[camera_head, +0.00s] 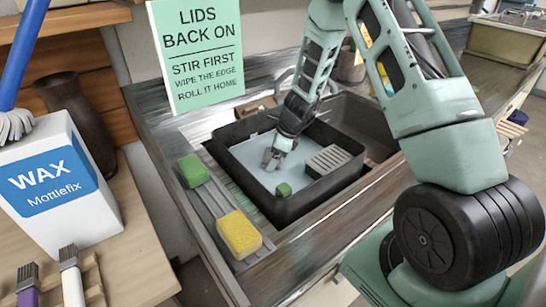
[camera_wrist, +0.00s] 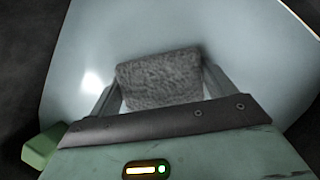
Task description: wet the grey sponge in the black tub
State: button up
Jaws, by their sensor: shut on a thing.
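The black tub (camera_head: 283,213) stands in the sink and holds pale blue-grey water (camera_head: 255,152). My gripper (camera_head: 272,160) reaches down inside the tub. In the wrist view my gripper (camera_wrist: 160,95) is shut on the grey sponge (camera_wrist: 160,78), which is speckled and held between both fingers. The sponge is over or at the water; I cannot tell whether it touches the surface. In the head view the sponge is small and hard to tell from the fingertips.
A small green block (camera_head: 284,189) is in the tub near its front wall, also in the wrist view (camera_wrist: 42,145). A ribbed grey piece (camera_head: 328,158) sits at the tub's right. Green (camera_head: 193,170) and yellow (camera_head: 239,234) sponges lie on the ridged drainer to the left. A sign (camera_head: 196,55) stands behind.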

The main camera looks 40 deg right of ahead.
jog(key=shift+r, duration=0.1)
dwell(0.3)
notch_tip(320, 180, up, 8)
jog(key=p, duration=0.7)
jog(key=shift+r+p, duration=0.1)
jog(key=shift+p, duration=0.2)
dwell(0.5)
notch_tip(320, 180, up, 7)
jog(key=p, duration=0.6)
jog(key=shift+r+p, duration=0.15)
jog(key=shift+p, duration=0.15)
